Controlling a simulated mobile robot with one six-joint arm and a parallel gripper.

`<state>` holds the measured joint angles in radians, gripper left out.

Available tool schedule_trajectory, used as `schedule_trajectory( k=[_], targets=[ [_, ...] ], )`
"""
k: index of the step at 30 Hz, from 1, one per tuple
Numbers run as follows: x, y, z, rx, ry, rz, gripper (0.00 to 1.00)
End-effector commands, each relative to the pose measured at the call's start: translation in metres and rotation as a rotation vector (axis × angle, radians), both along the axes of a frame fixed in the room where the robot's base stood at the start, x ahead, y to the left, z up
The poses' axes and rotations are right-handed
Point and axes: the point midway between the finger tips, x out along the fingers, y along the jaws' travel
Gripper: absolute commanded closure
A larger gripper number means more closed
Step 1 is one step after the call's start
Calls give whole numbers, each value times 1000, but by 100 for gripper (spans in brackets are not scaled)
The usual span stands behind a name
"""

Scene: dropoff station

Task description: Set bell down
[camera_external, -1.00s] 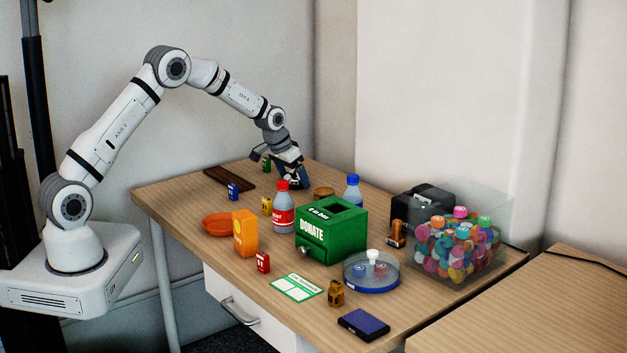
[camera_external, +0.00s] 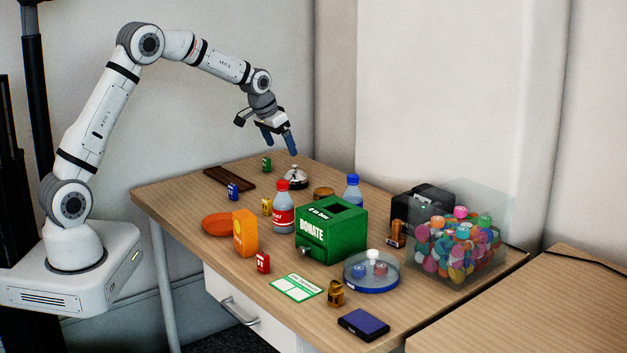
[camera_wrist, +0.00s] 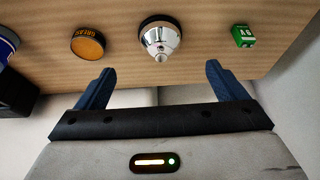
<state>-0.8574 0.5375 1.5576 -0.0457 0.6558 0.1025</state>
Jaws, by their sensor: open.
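The bell (camera_external: 295,178) is a silver dome on a dark base. It stands upright on the table (camera_external: 180,200) near the back edge, behind the red-capped bottle. In the wrist view the bell (camera_wrist: 160,40) sits beyond the fingertips, in line with the gap between them. My gripper (camera_external: 280,147) is open and empty, above the table and clear of the bell. Its two blue fingers also show spread apart in the wrist view (camera_wrist: 157,80).
A green battery-like item (camera_external: 266,165) and a dark brown tray (camera_external: 229,178) lie left of the bell. The red-capped bottle (camera_external: 284,212), a round brown tin (camera_external: 324,193), a blue-capped bottle (camera_external: 353,190) and the green donate box (camera_external: 322,245) stand nearer or to the right.

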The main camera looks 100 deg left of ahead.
Motion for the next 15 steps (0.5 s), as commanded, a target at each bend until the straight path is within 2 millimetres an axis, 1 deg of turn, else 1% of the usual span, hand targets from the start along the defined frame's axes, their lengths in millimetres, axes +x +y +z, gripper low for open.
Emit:
schedule_trajectory(
  k=[2, 4, 5, 8, 9, 10, 11, 12, 13, 14, 15],
  targets=[
    [4, -11, 5, -2, 1, -15, 8],
    [10, -36, 14, -6, 5, -46, 8],
    [14, -51, 20, -8, 7, -66, 8],
    [22, -122, 41, -22, 22, -154, 8],
    [21, -155, 49, -29, 30, -196, 8],
    [20, -180, 55, -34, 37, -227, 8],
    [16, -204, 60, -39, 44, -260, 8],
    [10, -236, 66, -46, 54, -303, 8],
    [4, -259, 69, -49, 61, -334, 8],
    [-4, -281, 72, -54, 69, -364, 8],
    [-15, -310, 76, -58, 80, -406, 8]
  ],
)
